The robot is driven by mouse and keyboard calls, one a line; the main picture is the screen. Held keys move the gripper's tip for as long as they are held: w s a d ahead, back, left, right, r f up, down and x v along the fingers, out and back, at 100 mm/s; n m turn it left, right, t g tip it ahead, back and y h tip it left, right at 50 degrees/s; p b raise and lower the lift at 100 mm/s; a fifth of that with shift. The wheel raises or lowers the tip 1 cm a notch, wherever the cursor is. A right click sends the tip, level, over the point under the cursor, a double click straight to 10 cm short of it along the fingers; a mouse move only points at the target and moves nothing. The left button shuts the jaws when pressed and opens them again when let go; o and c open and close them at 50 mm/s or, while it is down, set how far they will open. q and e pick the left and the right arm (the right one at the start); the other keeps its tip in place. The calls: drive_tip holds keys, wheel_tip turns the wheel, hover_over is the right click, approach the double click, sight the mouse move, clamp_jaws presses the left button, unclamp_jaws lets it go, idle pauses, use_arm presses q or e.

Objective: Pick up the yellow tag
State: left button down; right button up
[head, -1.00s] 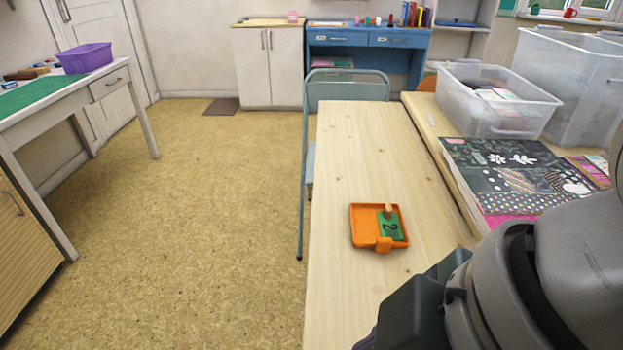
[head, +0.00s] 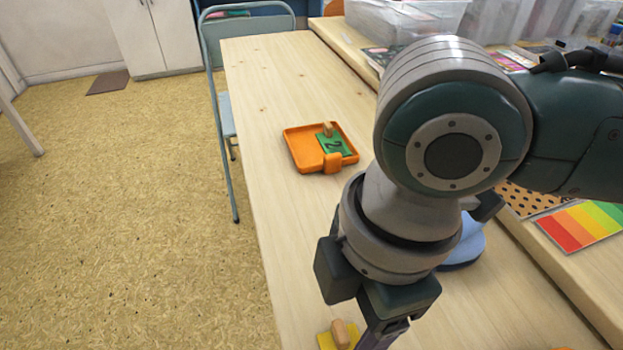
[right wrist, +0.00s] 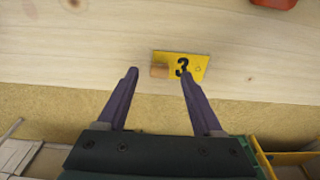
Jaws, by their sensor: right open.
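The yellow tag (right wrist: 199,68) lies flat on the wooden table and carries a black 3 and a small wooden peg handle (right wrist: 159,71). In the head view the yellow tag (head: 326,341) shows at the bottom edge, partly cut off and beside my right gripper. My right gripper (right wrist: 160,74) is open and empty. In the right wrist view its fingertips appear on either side of the peg, with the right fingertip overlapping the tag's near edge. I cannot tell the exact height gap. My left gripper is not in view.
An orange tray (head: 303,150) holding a green tag (head: 338,145) numbered 2 sits farther up the table. A blue object (head: 468,247) is partly hidden behind my right arm. A chair (head: 222,100) stands at the table's left edge.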

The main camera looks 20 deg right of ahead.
drive_tip(key=shift+a+f, duration=0.15)
drive_tip(key=shift+f, duration=0.7)
clamp_jaws()
drive_tip(key=shift+r, duration=0.2)
